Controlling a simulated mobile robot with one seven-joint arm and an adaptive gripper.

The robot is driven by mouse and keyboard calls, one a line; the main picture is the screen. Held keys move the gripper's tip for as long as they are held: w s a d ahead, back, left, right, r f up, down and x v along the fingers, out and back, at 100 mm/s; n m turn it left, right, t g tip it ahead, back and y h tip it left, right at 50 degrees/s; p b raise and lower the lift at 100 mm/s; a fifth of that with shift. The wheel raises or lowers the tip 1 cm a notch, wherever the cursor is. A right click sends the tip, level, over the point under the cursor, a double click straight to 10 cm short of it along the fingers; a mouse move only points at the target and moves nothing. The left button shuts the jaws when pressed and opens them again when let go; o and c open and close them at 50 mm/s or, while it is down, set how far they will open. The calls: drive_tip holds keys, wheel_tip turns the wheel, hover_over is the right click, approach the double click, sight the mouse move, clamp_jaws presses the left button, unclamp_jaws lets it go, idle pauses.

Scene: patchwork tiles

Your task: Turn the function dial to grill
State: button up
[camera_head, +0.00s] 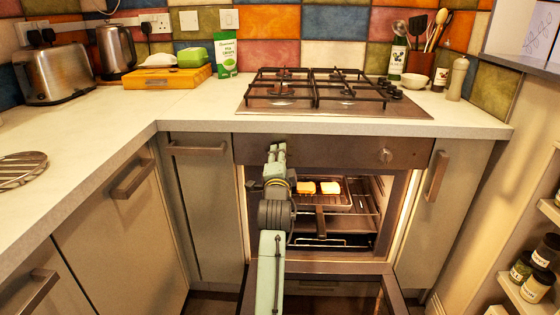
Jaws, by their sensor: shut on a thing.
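The oven's dark control panel (330,151) runs under the worktop, above the open oven. One round dial (385,155) shows on its right side; its markings are too small to read. My gripper (277,148) is at the left part of the panel, shut on what appears to be the function dial. That dial is hidden behind my fingers, so its setting cannot be read. My green and grey arm comes up from below, in front of the oven's left side.
The oven door (335,268) is folded down open. Two food pieces (318,187) lie on the lit oven's rack (350,203). The hob (335,92) is above. Cabinet handles (197,149) (437,176) stick out on both sides; shelves with jars (537,287) stand at right.

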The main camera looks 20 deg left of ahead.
drive_tip(key=shift+f+m, duration=0.1)
drive_tip(key=shift+m, duration=0.4)
drive_tip(key=o, duration=1.2)
drive_tip(key=shift+c, duration=0.2)
drive_tip(key=shift+s, duration=0.1)
drive_tip(key=v, duration=1.2)
drive_tip(key=shift+a, duration=0.1)
